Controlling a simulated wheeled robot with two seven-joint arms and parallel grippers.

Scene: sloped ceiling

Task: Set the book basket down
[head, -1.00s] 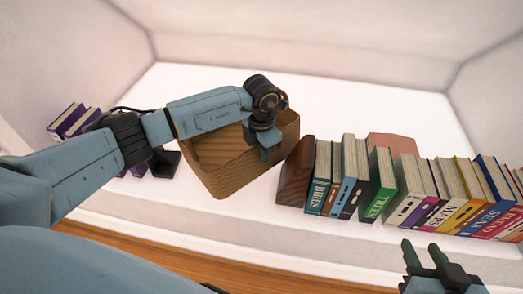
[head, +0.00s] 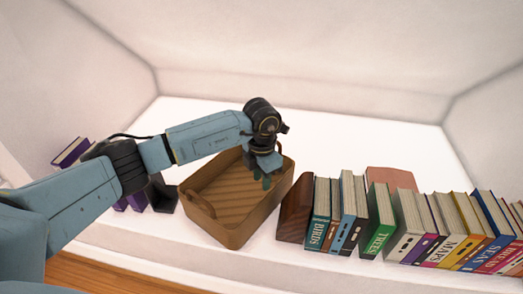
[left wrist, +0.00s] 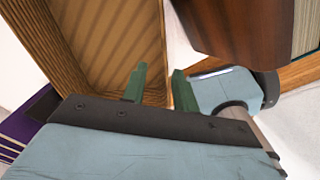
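The book basket (head: 237,232) is a brown wood-grained box with an open top and a handle cutout at its left end. In the head view it sits level, apparently on the white shelf, left of the row of books. I see no books in it. My left gripper (head: 262,178) is above its right part, fingers pointing down. In the left wrist view the green fingers (left wrist: 160,88) are spread apart near the basket's side wall (left wrist: 160,40), with a visible gap between them. They look open. My right gripper is out of view.
A dark wooden bookend (head: 296,208) stands close to the basket's right, followed by several upright books (head: 400,225). Purple books (head: 72,152) and a dark bookend (head: 162,194) stand at the left.

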